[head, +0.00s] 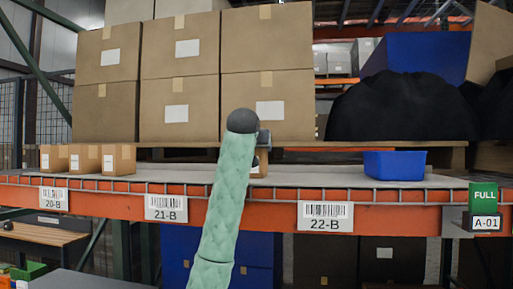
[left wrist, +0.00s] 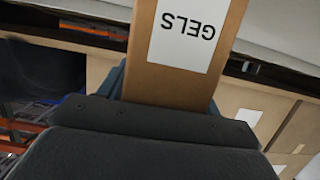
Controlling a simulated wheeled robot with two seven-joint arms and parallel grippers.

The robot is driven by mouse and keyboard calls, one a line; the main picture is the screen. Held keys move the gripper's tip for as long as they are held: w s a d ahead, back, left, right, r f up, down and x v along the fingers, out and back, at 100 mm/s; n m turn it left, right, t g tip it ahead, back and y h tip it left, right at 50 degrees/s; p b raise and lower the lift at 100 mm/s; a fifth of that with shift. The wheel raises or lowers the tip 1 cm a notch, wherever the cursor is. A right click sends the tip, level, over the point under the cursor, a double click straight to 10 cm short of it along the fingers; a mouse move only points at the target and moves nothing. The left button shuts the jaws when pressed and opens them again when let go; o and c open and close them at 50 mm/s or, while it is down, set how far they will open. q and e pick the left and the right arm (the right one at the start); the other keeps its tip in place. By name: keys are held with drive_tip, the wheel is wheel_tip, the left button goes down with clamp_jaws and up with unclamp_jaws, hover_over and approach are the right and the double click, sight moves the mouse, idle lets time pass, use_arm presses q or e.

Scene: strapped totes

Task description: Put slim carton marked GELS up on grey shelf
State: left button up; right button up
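The slim brown carton marked GELS (left wrist: 215,75) fills the top middle of the left wrist view, its white label upside down there. My left gripper (left wrist: 165,110) is shut on it. In the head view, only a small part of the carton (head: 260,168) shows behind my green-sleeved left arm and its dark gripper (head: 263,143). The carton is at the grey shelf (head: 330,177), above the orange beam. I cannot tell whether it touches the deck. My right gripper is not in view.
Several small cartons (head: 85,159) stand at the shelf's left end. A blue bin (head: 395,165) stands on the right. Large stacked boxes (head: 180,75) and a black-covered load (head: 400,108) are behind. A wire lip (head: 340,192) runs along the front. The deck left of the blue bin is clear.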

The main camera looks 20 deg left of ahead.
use_arm(q)
drive_tip(key=shift+o, duration=0.6)
drive_tip(key=shift+r, duration=0.1)
drive_tip(key=shift+r, duration=0.1)
drive_tip(key=shift+s+d, duration=0.1)
drive_tip(key=shift+s, duration=0.2)
drive_tip(key=b+v, duration=0.4)
drive_tip(key=v, duration=0.7)
drive_tip(key=shift+s, duration=0.2)
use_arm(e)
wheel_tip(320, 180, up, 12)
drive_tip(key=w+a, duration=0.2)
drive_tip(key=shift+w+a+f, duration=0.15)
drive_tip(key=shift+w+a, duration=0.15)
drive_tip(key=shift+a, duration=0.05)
use_arm(q)
drive_tip(key=shift+d+r, duration=0.1)
drive_tip(key=shift+d, duration=0.05)
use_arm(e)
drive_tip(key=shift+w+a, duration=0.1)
